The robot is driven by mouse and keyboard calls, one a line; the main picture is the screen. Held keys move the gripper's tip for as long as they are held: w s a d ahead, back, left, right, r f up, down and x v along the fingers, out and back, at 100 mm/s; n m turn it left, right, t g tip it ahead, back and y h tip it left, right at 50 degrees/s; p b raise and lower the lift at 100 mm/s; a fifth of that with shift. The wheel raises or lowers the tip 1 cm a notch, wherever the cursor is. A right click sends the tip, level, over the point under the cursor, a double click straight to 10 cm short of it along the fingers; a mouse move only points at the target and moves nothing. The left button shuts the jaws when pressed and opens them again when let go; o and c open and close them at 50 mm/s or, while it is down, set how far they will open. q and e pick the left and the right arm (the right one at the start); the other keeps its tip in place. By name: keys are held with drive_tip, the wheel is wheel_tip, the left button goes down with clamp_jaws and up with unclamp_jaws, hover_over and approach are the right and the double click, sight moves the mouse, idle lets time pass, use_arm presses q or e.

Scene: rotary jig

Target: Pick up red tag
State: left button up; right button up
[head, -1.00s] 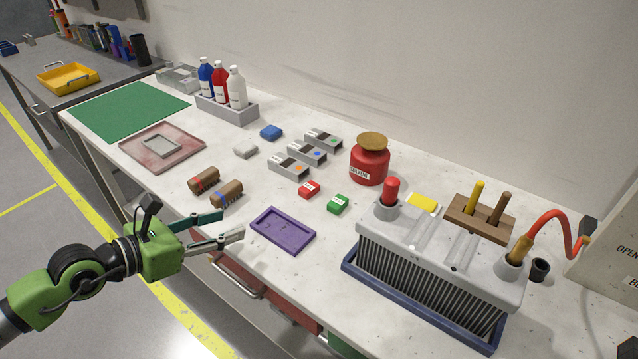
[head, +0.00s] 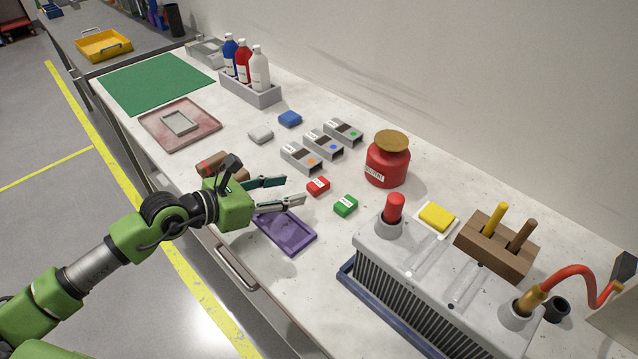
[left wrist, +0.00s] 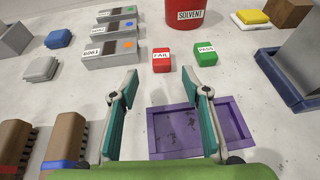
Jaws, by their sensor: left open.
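The red tag (head: 318,186) is a small red block with a white label, lying on the white bench beside the green tag (head: 346,206). In the left wrist view the red tag (left wrist: 162,60) reads FAIL and lies ahead of the fingers, between their lines. My left gripper (head: 293,191) is open and empty, over the near side of the bench by the purple tray (head: 288,238), its fingertips pointing at the red tag and short of it. In the left wrist view the open fingers (left wrist: 166,82) frame the tray's far edge. My right gripper is not in view.
A red solvent jar (head: 386,166) stands behind the tags. Grey labelled boxes (head: 301,158) are to their left. A finned grey unit (head: 440,270) stands at the right. Bare bench surrounds the tags.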

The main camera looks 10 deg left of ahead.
sight(316, 184)
use_arm(q)
drive_tip(key=x, duration=0.2)
drive_tip(key=shift+w+d+f, duration=0.1)
drive_tip(key=shift+w+f, duration=0.05)
drive_tip(key=shift+w, duration=0.1)
drive_tip(key=p+x, duration=0.1)
drive_tip(key=x, duration=0.3)
drive_tip(key=shift+d, duration=0.2)
drive_tip(key=shift+w+d+f, duration=0.2)
drive_tip(key=shift+w+d, duration=0.1)
drive_tip(key=shift+w, duration=0.05)
drive_tip(key=c, duration=1.1)
